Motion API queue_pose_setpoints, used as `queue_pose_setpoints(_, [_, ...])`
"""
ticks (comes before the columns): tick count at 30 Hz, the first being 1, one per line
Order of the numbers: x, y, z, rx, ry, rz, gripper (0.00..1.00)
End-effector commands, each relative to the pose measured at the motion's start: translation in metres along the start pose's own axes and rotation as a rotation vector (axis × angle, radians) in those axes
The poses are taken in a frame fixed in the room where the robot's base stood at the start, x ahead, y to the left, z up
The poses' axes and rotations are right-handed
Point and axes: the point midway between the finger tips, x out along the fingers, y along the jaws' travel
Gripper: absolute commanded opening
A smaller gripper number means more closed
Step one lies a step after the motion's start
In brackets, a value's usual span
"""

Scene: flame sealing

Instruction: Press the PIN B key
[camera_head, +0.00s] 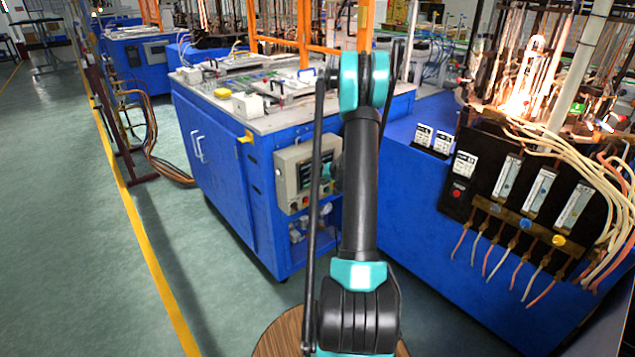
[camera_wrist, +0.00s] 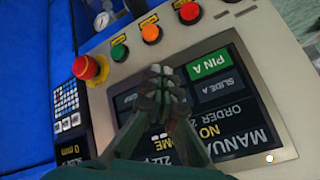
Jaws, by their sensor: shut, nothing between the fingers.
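The control panel's screen (camera_wrist: 241,119) shows upside down in the wrist view, with a lit green PIN A key (camera_wrist: 210,63) and a dark SLIDE A key (camera_wrist: 217,87) below it. No PIN B label can be read. My gripper (camera_wrist: 160,84) is shut and empty, its fingertips over the screen to the left of the PIN A key. It hides that part of the screen. I cannot tell whether the tips touch the glass. In the head view the grey control box (camera_head: 291,170) is on the blue cabinet's side, and my arm partly covers it.
A red emergency stop (camera_wrist: 88,68) on a yellow collar is left of the screen. Green (camera_wrist: 119,52), orange (camera_wrist: 151,33) and red (camera_wrist: 189,12) buttons line the panel edge. A keypad unit (camera_wrist: 68,106) sits at left. Open floor (camera_head: 90,200) lies left of the cabinet (camera_head: 215,170).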

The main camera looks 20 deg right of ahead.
Motion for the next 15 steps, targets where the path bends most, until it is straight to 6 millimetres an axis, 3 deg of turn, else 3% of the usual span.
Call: queue_pose_setpoints(15, [-0.0100, 0.0071, 0.0072, 0.000, 0.000, 0.000, 0.00])
